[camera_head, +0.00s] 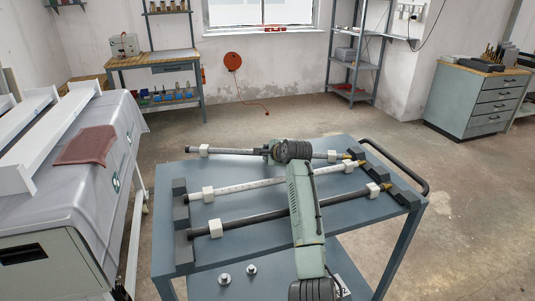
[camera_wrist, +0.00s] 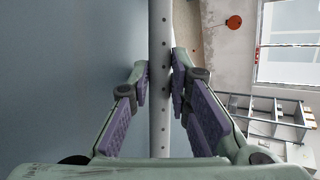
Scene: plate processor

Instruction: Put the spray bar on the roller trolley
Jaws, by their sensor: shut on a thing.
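The spray bar (camera_head: 232,151) is a long grey tube lying across the far side of the roller trolley (camera_head: 245,178), a blue-grey table with a dark push handle at its right. In the wrist view the spray bar (camera_wrist: 161,40) is pale with a row of small holes. My gripper (camera_head: 268,152) is shut on the spray bar near its middle; the wrist view shows the fingers (camera_wrist: 162,88) on both sides of it. The bar is roughly level, at or just above the trolley's far edge. I cannot tell whether it rests on its supports.
A white perforated bar (camera_head: 250,186) and a dark roller (camera_head: 262,216) lie on the trolley, parallel to the spray bar, in white blocks. A grey machine (camera_head: 60,215) stands close on the left. Two small metal knobs (camera_head: 224,279) are on the lower shelf. Floor beyond the trolley is clear.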

